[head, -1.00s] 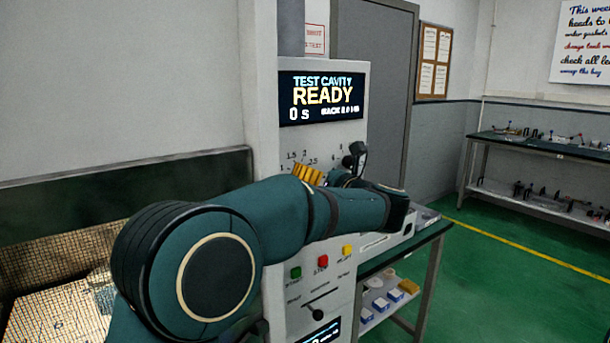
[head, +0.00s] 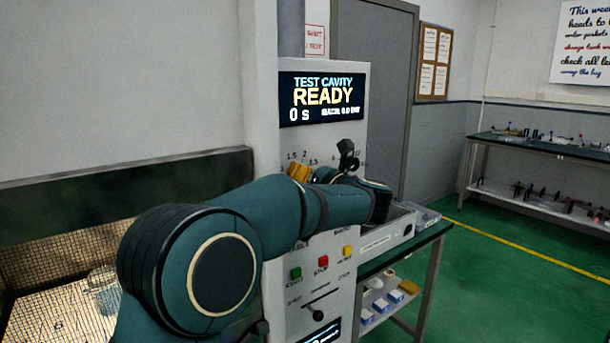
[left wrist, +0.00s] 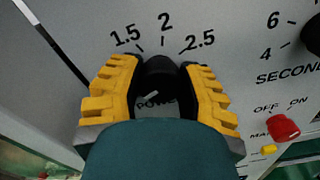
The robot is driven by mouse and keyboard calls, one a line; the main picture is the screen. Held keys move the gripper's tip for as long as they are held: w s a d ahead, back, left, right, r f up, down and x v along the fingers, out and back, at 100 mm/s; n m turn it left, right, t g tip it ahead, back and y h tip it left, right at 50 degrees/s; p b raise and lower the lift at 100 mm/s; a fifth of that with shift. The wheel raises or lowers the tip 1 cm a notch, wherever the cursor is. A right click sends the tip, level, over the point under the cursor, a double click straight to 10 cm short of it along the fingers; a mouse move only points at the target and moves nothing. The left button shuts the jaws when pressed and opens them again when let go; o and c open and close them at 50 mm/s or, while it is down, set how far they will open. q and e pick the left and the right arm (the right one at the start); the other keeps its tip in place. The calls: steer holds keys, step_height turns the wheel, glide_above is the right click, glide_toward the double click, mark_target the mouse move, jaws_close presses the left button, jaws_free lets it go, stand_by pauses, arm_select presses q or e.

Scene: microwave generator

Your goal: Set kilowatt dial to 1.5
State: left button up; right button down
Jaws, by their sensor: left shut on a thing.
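The black kilowatt dial (left wrist: 160,72) sits on the grey panel in the left wrist view, below the printed marks 1.5, 2 and 2.5. The yellow fingers of my left gripper (left wrist: 161,88) are on both sides of it and shut on it. A short white line shows on the dark area between the fingers; I cannot tell the exact setting from it. My teal wrist hides the lower part. In the head view, the yellow fingers (head: 299,172) are at the panel below the 1.5 and 2 marks, and my arm hides the dial. My right gripper is not in view.
The display (head: 321,97) above reads TEST CAVITY READY, 0 s. A black seconds knob (left wrist: 313,35) and a red knob (left wrist: 283,128) lie right of my fingers. Green (head: 296,273), red (head: 323,262) and yellow (head: 347,250) buttons are lower on the panel.

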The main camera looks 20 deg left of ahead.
arm_select(q)
steer(key=shift+m, duration=0.3)
steer(key=m+p, duration=0.3)
steer(key=m, duration=0.1)
steer(key=shift+r+m, duration=0.15)
steer(key=shift+m, duration=0.15)
steer(key=m+p, duration=0.3)
steer(key=m, duration=0.1)
steer(key=shift+m, duration=0.3)
jaws_close()
steer(key=m+p, duration=0.4)
steer(key=shift+m+p, duration=1.5)
steer(key=shift+m, duration=0.5)
steer(key=o, duration=1.2)
jaws_free()
steer(key=shift+f, duration=0.2)
